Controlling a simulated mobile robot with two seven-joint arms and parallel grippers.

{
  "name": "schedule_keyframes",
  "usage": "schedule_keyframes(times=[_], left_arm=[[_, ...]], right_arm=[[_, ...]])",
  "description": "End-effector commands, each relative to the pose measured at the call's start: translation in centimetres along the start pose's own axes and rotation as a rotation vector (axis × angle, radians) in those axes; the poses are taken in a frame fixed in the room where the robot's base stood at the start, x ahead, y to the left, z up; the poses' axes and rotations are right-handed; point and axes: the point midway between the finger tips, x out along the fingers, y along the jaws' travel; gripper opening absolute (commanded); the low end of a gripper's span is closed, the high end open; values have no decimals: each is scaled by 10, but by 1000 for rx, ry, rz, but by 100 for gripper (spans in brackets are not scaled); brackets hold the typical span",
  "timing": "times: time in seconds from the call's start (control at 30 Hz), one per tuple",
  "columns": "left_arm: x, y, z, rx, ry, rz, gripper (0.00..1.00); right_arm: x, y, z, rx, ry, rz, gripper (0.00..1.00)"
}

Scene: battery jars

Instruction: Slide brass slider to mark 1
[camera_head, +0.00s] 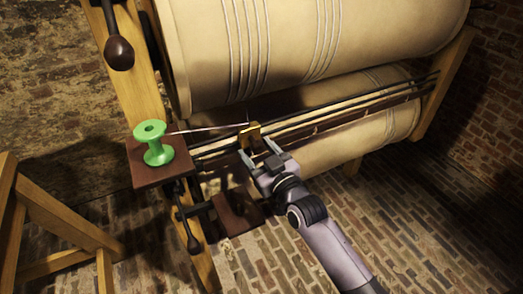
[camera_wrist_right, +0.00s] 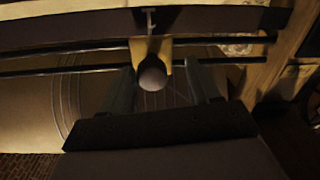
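The brass slider (camera_head: 249,135) sits on dark rails (camera_head: 318,112) in front of the lower drum, near their left end. In the right wrist view the yellow slider (camera_wrist_right: 138,50) has a round grey knob (camera_wrist_right: 152,75) facing me. My right gripper (camera_head: 264,158) is just in front of the slider and open. In the right wrist view its fingers (camera_wrist_right: 160,68) stand on either side of the knob, with a visible gap on the right; contact on the left cannot be told. I cannot make out mark 1. My left gripper is not in view.
A green spool (camera_head: 154,155) stands on a brown shelf (camera_head: 146,176) left of the slider; a pale thread (camera_head: 205,130) runs from it toward the slider. A dark-handled crank (camera_head: 119,52) is at upper left. A wooden trestle (camera_head: 50,222) stands at lower left.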

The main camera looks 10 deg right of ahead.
Motion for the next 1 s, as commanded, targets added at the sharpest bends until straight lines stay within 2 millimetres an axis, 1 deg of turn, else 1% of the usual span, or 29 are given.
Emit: schedule_keyframes(times=[0.23, 0.37, 0.47, 0.63, 0.8, 1.0], left_arm=[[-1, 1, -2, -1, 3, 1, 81], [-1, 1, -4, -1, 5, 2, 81], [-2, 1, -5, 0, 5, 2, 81], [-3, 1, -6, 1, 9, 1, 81], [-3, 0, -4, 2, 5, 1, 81], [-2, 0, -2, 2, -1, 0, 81]], right_arm=[[0, 3, 0, -2, 1, 5, 61], [-5, 4, 0, -2, 1, 6, 61], [-16, 3, 0, -2, -1, 5, 61], [-41, 2, 1, 0, -2, 4, 61], [-61, 2, 1, -1, -1, 3, 61], [-71, 2, 0, -2, 0, 3, 61]])
